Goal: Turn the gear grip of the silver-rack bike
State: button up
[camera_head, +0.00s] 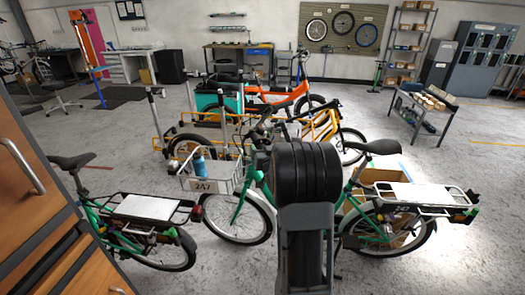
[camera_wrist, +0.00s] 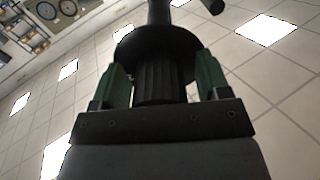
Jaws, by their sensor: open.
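In the wrist view, my gripper (camera_wrist: 161,72) is open, with its two green fingers on either side of a black ribbed gear grip (camera_wrist: 156,88). Whether either finger touches it I cannot tell. A wide dark disc and a dark bar lie beyond the grip. In the head view, my dark arm covers the middle of a green bike (camera_head: 245,205) with a front crate marked 247. Its rear rack (camera_head: 415,198) at the right has pale, silvery rails and a white plate. The gripper and the grip are hidden behind my arm there.
Another green bike (camera_head: 140,225) with a dark rack stands at the left, close to a wooden cabinet (camera_head: 35,170). Orange and yellow cargo bikes stand behind. A cardboard box (camera_head: 378,178) is behind the rear part of the crate bike. Open floor lies at the right.

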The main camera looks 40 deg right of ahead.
jog(key=shift+c, duration=0.4)
jog(key=c, duration=0.8)
jog(key=shift+c, duration=0.2)
jog(key=shift+f+n+b, duration=0.15)
jog(key=shift+n+b, duration=0.15)
jog(key=shift+b, duration=0.35)
jog(key=n+b, duration=0.2)
jog(key=b, duration=0.1)
jog(key=shift+f+b, duration=0.2)
jog(key=shift+b, duration=0.15)
jog(key=n+b, duration=0.5)
jog(key=b, duration=0.2)
jog(key=shift+n+y, duration=0.3)
jog(key=n+b, duration=0.4)
jog(key=n, duration=0.1)
jog(key=shift+r+n+b, duration=0.15)
jog(key=shift+n+b, duration=0.15)
jog(key=shift+b, duration=0.05)
jog(key=shift+a+r+n+b, duration=0.1)
jog(key=shift+n+b, duration=1)
jog(key=shift+n, duration=1.5)
